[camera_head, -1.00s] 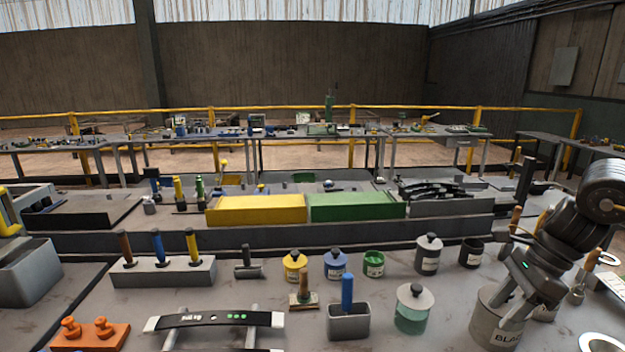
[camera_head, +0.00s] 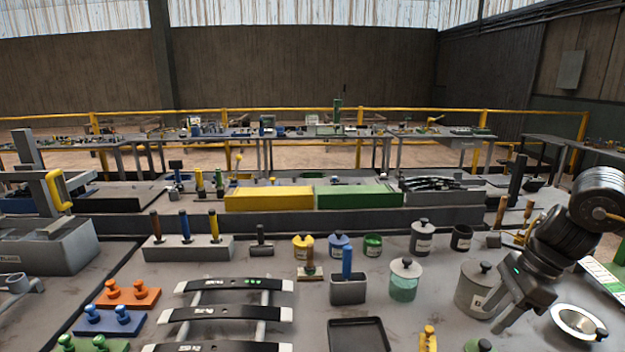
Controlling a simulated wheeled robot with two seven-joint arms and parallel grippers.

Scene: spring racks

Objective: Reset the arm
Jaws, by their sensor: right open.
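My right gripper (camera_head: 502,308) is at the lower right, at the end of my dark right arm. It is open, with its fingers pointing down and left, and nothing shows between them. It overlaps the right side of a grey lidded pot (camera_head: 470,290) in the picture; I cannot tell whether they touch. My left gripper is out of view. A rack of dark curved spring leaves (camera_head: 228,314) with labels lies at the lower middle of the bench.
A tool block (camera_head: 188,250) with three handles stands behind the rack. A grey box with a blue handle (camera_head: 347,290), lidded jars (camera_head: 405,280) and a black tray (camera_head: 358,337) stand left of my gripper. A metal bowl (camera_head: 578,323) lies to its right. Yellow (camera_head: 269,198) and green (camera_head: 358,197) bins are farther back.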

